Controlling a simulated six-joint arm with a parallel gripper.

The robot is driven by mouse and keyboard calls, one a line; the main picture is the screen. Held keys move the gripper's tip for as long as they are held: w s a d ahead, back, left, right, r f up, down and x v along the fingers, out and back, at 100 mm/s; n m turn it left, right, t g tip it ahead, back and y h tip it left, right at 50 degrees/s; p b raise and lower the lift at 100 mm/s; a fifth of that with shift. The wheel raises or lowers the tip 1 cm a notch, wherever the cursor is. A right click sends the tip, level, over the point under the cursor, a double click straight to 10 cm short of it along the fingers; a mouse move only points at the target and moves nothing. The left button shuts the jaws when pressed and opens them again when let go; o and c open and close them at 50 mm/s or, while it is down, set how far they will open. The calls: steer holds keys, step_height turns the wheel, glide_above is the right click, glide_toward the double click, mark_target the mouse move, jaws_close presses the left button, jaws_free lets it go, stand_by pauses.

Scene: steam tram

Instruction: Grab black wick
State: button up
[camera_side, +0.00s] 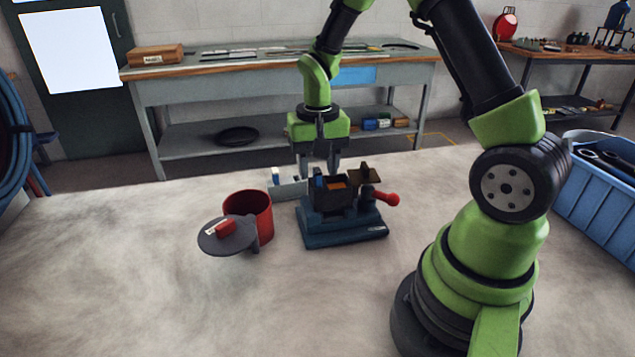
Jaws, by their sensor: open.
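My gripper (319,173) points straight down, its two fingers apart and nothing clearly between them. It is over or just behind a dark box (331,199) on a blue base (345,232); I cannot tell the exact depth. The box has something orange in its open top and a small blue part at its left. A brown plate (365,173) and a red-knobbed lever (389,199) are at its right. I cannot make out a black wick; it may be hidden or too small to see.
Left of the base is a red open can (263,210) with a round grey lid (228,236) at its front, bearing a red piece (226,227). A light grey block (286,188) lies behind. A blue crate (597,205) stands far right. The table's front left is clear.

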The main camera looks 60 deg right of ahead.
step_height(320, 180, down, 2)
steer(key=shift+c, duration=0.2)
jaws_close()
steer(key=shift+r, duration=0.1)
